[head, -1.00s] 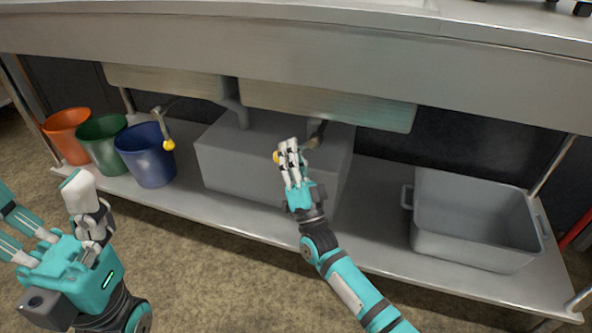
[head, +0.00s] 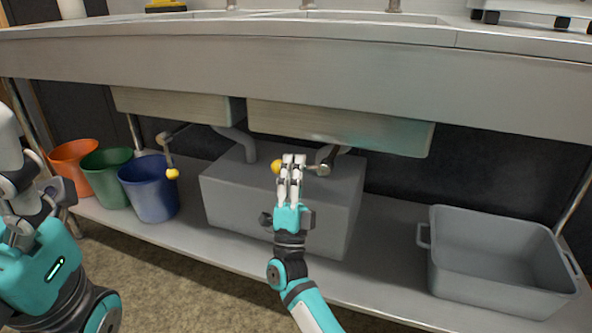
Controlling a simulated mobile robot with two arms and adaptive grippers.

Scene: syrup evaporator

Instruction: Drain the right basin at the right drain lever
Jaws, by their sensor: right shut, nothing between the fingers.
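The right basin (head: 340,128) hangs under the counter, right of the left basin. The right drain lever (head: 321,169) is below it, ending in a yellow knob (head: 277,167) that points left. My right gripper (head: 292,162) is shut and empty, with its fingers pointing up. In this view its fingers cross in front of the lever's arm just right of the knob and hide part of it; I cannot tell whether they touch. My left gripper (head: 18,215) is at the left edge, partly cut off, away from the levers; its finger opening is unclear.
The left drain lever (head: 170,152) has a yellow knob hanging down. A grey box (head: 235,205) stands below the levers. Orange, green and blue buckets (head: 150,190) stand left on the lower shelf. A grey tub (head: 490,285) stands right. The counter front (head: 300,70) overhangs.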

